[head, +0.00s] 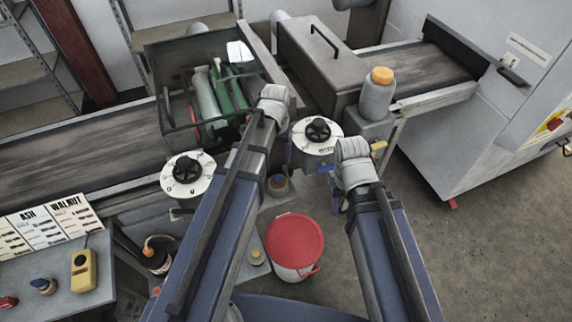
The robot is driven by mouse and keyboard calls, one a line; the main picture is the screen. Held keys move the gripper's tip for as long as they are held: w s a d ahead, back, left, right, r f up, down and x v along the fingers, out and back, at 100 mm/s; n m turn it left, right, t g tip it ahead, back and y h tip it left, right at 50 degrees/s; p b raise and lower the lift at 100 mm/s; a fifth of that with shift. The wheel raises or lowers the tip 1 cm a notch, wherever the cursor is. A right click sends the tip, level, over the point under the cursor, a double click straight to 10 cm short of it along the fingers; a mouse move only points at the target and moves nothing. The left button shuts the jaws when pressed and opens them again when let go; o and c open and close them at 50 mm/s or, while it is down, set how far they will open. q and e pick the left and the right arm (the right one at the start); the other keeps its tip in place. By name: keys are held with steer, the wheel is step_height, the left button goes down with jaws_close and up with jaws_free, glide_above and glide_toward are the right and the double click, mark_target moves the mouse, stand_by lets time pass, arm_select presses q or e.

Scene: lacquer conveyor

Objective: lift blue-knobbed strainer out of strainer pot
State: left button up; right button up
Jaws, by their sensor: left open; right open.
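A small grey-brown pot with a dark blue top (277,185) stands low between my two arms. It looks like the strainer pot with the blue-knobbed strainer, but it is too small to be sure. A second small blue-knobbed piece (43,285) lies on the table at the left. My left gripper (276,104) is open, above and beyond the pot; its fingertips are mostly hidden by its own wrist. My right gripper (342,190) is open, to the right of the pot and apart from it; its fingers are hard to make out. Neither gripper touches the pot.
A red-lidded bucket (294,241) stands below the pot. Two dial units (187,174) and (317,136) flank the conveyor (75,150). A clear-walled tank (190,55) holds rollers. An orange-capped bottle (377,95) stands right. A yellow device (84,270) sits on the left table.

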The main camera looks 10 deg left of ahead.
mark_target(278, 177)
arm_select(q)
steer(key=shift+w+a, duration=0.2)
steer(key=shift+w, duration=0.05)
steer(key=shift+f, duration=0.1)
step_height(278, 177, down, 12)
steer(key=b, duration=1.2)
steer(key=shift+c, duration=0.2)
jaws_close()
stand_by(0.3)
